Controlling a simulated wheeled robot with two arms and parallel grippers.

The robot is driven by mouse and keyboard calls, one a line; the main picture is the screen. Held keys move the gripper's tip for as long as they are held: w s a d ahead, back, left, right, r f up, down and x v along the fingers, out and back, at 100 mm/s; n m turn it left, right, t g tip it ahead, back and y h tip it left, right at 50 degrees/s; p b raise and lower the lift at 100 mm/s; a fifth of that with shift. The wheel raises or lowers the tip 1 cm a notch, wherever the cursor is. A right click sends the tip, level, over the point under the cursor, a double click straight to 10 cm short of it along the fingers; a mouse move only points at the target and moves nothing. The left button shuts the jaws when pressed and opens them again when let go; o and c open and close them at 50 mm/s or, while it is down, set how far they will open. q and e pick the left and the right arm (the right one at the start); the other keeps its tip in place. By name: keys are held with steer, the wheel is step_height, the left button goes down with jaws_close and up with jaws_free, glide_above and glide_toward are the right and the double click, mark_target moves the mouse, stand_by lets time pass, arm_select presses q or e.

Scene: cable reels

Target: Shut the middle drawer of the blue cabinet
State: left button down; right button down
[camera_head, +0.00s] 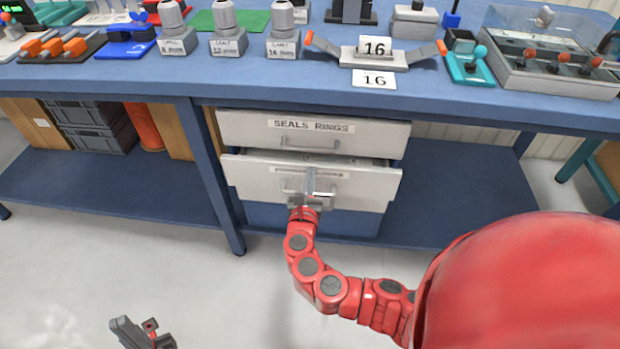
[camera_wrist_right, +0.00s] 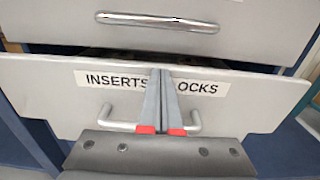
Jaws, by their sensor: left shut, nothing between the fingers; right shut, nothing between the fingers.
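The middle drawer (camera_head: 245,175) is the pale grey drawer under the SEALS RINGS drawer (camera_head: 240,128), in the cabinet with blue sides (camera_head: 345,221). It stands pulled out, with a dark gap along its top edge. In the right wrist view its front (camera_wrist_right: 250,105) shows a label partly hidden by my fingers and a bar handle (camera_wrist_right: 115,123). My right gripper (camera_head: 311,173) is shut and empty, its fingers pointing at the middle of this front; it also shows in the wrist view (camera_wrist_right: 162,75). I cannot tell if they touch. My left gripper (camera_head: 135,328) is shut, low over the floor, far from the cabinet.
The blue workbench (camera_head: 140,78) above holds several fixtures and labelled parts. A table leg (camera_head: 216,175) stands left of the drawers. A lower shelf (camera_head: 100,192) runs at both sides, with dark crates (camera_head: 85,115) at the left. The floor in front is clear.

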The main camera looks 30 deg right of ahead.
mark_target(313, 163)
steer(key=shift+w, duration=0.1)
steer(key=p+x, duration=0.1)
steer(key=x, duration=0.3)
steer(key=shift+w+d, duration=0.1)
steer(key=shift+w+d+r, duration=0.1)
steer(key=shift+w+d, duration=0.05)
steer(key=shift+d, duration=0.05)
steer(key=shift+r, duration=0.25)
